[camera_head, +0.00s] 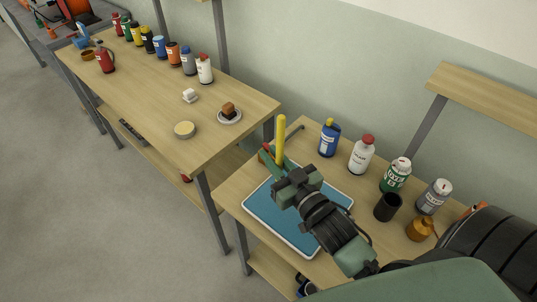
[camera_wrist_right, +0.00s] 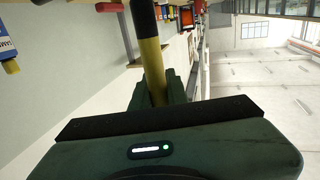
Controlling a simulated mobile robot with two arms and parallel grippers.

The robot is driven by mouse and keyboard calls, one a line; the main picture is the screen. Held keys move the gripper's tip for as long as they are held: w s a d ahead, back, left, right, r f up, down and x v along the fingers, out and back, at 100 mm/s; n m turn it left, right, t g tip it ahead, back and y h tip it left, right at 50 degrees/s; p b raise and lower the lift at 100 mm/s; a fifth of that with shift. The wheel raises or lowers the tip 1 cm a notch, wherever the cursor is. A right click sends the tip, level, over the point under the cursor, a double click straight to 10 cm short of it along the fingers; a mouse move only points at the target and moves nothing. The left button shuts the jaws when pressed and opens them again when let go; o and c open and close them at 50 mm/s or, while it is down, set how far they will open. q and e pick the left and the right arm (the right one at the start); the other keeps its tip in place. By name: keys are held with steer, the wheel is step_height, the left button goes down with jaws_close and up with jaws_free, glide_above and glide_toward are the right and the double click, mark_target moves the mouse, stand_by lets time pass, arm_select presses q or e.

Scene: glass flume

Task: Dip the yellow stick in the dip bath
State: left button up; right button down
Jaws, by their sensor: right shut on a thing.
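The yellow stick (camera_head: 281,138) stands roughly upright in my right gripper (camera_head: 279,168), which is shut on it. The stick also shows in the right wrist view (camera_wrist_right: 152,68), where its far end is black; that black end is not seen in the head view. The gripper is over the far left part of a white-rimmed tray with a blue inside (camera_head: 276,224), on the near bench. I cannot tell whether this tray is the dip bath. The gripper and forearm hide part of it. My left gripper is not in view.
Behind the tray stand a blue bottle (camera_head: 329,138), a white bottle with a red cap (camera_head: 361,155), a green can (camera_head: 395,175) and a grey can (camera_head: 434,197). A black cup (camera_head: 387,207) and an orange-brown jug (camera_head: 420,229) stand right. The left bench holds several bottles (camera_head: 173,53).

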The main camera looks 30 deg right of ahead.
step_height(320, 180, down, 7)
steer(key=b, duration=0.6)
steer(key=shift+f+b, duration=0.3)
steer(key=shift+f, duration=0.05)
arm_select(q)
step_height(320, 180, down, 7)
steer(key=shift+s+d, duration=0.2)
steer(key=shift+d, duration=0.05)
arm_select(e)
steer(key=shift+s+f, duration=0.1)
steer(key=shift+f, duration=0.15)
arm_select(q)
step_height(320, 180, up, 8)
steer(key=p, duration=0.7)
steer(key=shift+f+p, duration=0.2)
steer(key=shift+p, duration=0.1)
arm_select(e)
step_height(320, 180, up, 8)
steer(key=shift+f, duration=0.25)
